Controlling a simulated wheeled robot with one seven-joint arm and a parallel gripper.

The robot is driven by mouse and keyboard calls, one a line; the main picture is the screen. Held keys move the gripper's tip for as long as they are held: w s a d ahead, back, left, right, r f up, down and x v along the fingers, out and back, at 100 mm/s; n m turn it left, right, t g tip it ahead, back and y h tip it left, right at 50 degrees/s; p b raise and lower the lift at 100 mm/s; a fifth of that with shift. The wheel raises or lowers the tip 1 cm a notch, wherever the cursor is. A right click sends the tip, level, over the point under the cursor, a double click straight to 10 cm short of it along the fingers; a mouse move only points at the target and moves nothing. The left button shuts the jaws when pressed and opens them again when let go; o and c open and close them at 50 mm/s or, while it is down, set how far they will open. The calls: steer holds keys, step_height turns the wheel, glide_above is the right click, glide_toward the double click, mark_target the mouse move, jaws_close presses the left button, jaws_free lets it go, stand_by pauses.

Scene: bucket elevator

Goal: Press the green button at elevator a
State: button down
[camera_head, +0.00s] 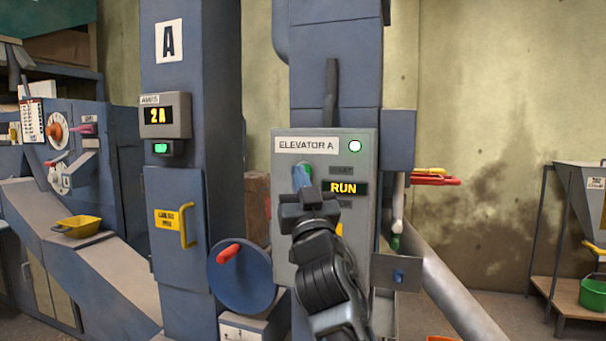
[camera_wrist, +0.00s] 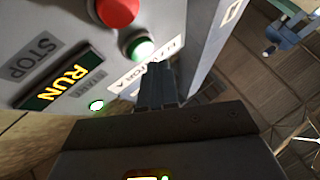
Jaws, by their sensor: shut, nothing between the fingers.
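The grey elevator A panel (camera_head: 282,232) faces me, with an "ELEVATOR A" label at its top. The green button (camera_wrist: 140,47) shows in the wrist view beside the fingertips, with a red button (camera_wrist: 117,12) below it on the panel. In the head view my gripper covers most of that area. My gripper (camera_head: 303,174) is shut and empty, its tips at the left part of the panel, under the label; they also show in the wrist view (camera_wrist: 154,68). I cannot tell whether they touch the green button.
The panel's display (camera_head: 345,188) reads RUN and a green-white lamp (camera_head: 355,146) is lit. A blue wheel with a red handle (camera_head: 240,278) is low left of the panel.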

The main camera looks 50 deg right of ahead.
steer(key=shift+a, duration=0.1)
steer(key=shift+s+a+b, duration=0.3)
steer(key=shift+a+b, duration=0.05)
steer(key=shift+a, duration=0.4)
steer(key=shift+s+a+b, duration=0.25)
steer(key=shift+a+b, duration=0.1)
steer(key=shift+a, duration=0.4)
steer(key=shift+s+a+b, duration=0.3)
steer(key=shift+a+b, duration=0.05)
steer(key=shift+a, duration=0.4)
